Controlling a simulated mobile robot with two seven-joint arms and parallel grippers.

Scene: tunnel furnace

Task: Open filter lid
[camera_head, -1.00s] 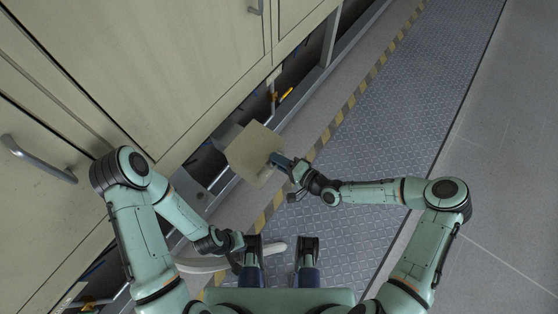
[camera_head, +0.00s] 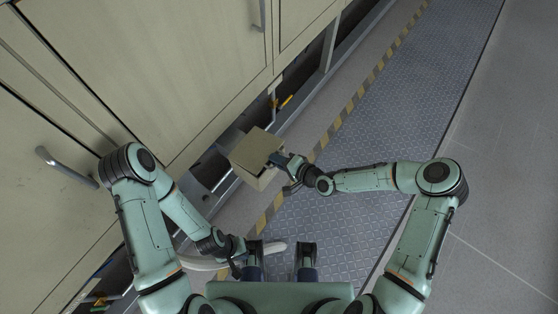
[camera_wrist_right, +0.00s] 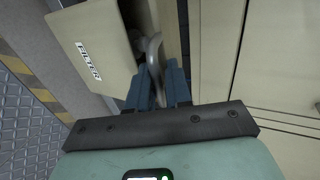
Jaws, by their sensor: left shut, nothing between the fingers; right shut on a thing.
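The beige filter box (camera_head: 255,148) stands low beside the large cabinet in the head view. In the right wrist view its face (camera_wrist_right: 88,45) carries a black-on-white "FILTER" label. A grey curved handle (camera_wrist_right: 152,55) runs down between the fingers of my right gripper (camera_wrist_right: 158,88), which is shut on it. In the head view my right gripper (camera_head: 276,160) is at the box's right side. How far the lid stands open is unclear. My left gripper (camera_head: 238,264) is shut and empty, low near my base and apart from the box.
The large beige cabinet (camera_head: 150,70) with a grey bar handle (camera_head: 65,168) fills the left side. A yellow-handled valve (camera_head: 286,101) sits under its edge. A pale curved hose (camera_head: 205,264) lies near my left gripper. The patterned floor strip (camera_head: 390,110) on the right is clear.

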